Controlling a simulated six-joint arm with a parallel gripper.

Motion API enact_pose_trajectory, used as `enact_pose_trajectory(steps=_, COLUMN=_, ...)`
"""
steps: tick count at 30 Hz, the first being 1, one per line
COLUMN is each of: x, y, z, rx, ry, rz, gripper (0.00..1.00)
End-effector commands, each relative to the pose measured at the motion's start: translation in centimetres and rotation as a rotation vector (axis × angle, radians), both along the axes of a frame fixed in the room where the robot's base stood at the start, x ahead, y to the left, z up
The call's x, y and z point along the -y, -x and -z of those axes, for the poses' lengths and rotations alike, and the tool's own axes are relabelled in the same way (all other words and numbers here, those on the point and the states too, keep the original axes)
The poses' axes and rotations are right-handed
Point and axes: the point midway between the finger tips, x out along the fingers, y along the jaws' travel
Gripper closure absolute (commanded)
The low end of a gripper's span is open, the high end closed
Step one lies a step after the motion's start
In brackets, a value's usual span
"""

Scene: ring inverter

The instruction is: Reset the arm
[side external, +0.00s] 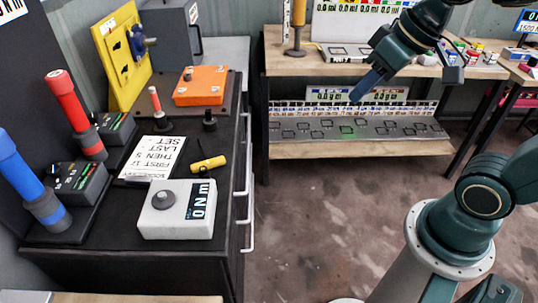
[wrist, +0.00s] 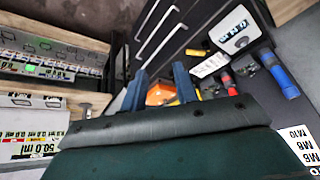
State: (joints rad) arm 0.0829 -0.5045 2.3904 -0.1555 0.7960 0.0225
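My gripper (side external: 366,86) hangs in free air at the upper right of the side external view, pointing down and left, with the floor and the wooden shelf bench behind it. From the side its blue fingers overlap. In the wrist view the two blue fingers (wrist: 160,84) stand apart with a gap between them, and nothing is held. An orange box (wrist: 160,93) shows through the gap, well beyond the fingertips. My gripper touches nothing that I can see.
A black cabinet (side external: 130,262) at the left carries a white "0 Nm" box (side external: 177,222), a yellow tool (side external: 208,164), a red-handled tool (side external: 74,114), a blue-handled tool (side external: 33,180) and an orange box (side external: 201,86). The wooden bench (side external: 330,67) stands behind my gripper. The floor (side external: 315,225) between is clear.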

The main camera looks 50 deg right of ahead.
Motion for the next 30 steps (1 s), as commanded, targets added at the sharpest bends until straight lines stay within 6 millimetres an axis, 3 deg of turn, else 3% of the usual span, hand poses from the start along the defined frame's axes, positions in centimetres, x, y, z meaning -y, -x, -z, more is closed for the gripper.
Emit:
enact_pose_trajectory(steps=3, x=0.3, y=2.4, z=-0.2, rx=0.016, ry=0.025, rz=0.012, gripper=0.7)
enact_pose_trajectory(steps=9, x=0.8, y=5.3, z=0.1, rx=0.028, ry=0.049, rz=0.035, gripper=0.7)
enact_pose_trajectory(steps=21, x=1.1, y=6.5, z=0.3, rx=0.03, ry=0.058, rz=0.046, gripper=0.69)
enact_pose_trajectory(steps=30, x=1.1, y=5.5, z=0.3, rx=0.017, ry=0.066, rz=0.015, gripper=0.1)
